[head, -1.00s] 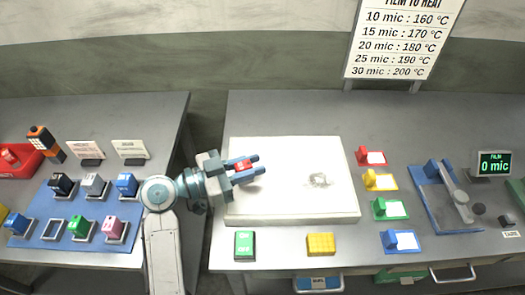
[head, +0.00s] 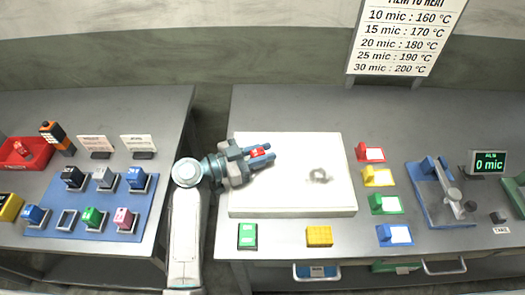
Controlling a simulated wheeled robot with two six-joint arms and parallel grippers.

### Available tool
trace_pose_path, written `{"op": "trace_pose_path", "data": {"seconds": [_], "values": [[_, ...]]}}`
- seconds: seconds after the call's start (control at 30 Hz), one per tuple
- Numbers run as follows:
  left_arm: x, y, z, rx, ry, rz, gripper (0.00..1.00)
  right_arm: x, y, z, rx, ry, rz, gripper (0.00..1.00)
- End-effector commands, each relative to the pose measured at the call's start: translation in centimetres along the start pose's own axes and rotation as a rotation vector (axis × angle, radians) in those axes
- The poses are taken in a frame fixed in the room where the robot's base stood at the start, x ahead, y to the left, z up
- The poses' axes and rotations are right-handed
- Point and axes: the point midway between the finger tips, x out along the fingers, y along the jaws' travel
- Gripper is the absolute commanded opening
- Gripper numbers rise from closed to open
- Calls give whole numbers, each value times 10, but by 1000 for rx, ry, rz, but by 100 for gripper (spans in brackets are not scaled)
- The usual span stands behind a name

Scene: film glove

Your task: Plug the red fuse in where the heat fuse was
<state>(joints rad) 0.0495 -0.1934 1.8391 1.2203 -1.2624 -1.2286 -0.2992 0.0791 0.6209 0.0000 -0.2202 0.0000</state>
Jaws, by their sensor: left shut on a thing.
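My left gripper (head: 261,154) is shut on the red fuse (head: 257,153) and holds it above the left part of the white board. The blue fuse panel (head: 50,225) lies on the left table, to the left of my arm. Its back row holds a black, a grey and a blue fuse. Another red piece (head: 22,148) lies in the red tray (head: 14,160). My right gripper is not in view.
The white board (head: 290,195) lies on the right table. Red, yellow, green and blue blocks with cards stand in a column right of it. A green switch (head: 247,236) and a yellow block (head: 319,236) sit in front. A gap separates the tables.

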Motion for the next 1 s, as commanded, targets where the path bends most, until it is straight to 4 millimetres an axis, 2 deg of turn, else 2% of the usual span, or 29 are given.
{"op": "trace_pose_path", "data": {"seconds": [0.07,0.1,0.2,0.57,0.63,1.0], "values": [[0,0,3,0,1,0,0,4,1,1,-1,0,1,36],[0,0,2,0,0,0,25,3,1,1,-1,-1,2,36],[0,0,2,0,0,0,43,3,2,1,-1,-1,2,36],[0,0,-3,-1,0,0,43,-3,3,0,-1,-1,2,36],[-8,0,2,2,-4,-1,43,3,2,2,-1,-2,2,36],[-63,0,3,2,-3,-1,43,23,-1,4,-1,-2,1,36]]}}
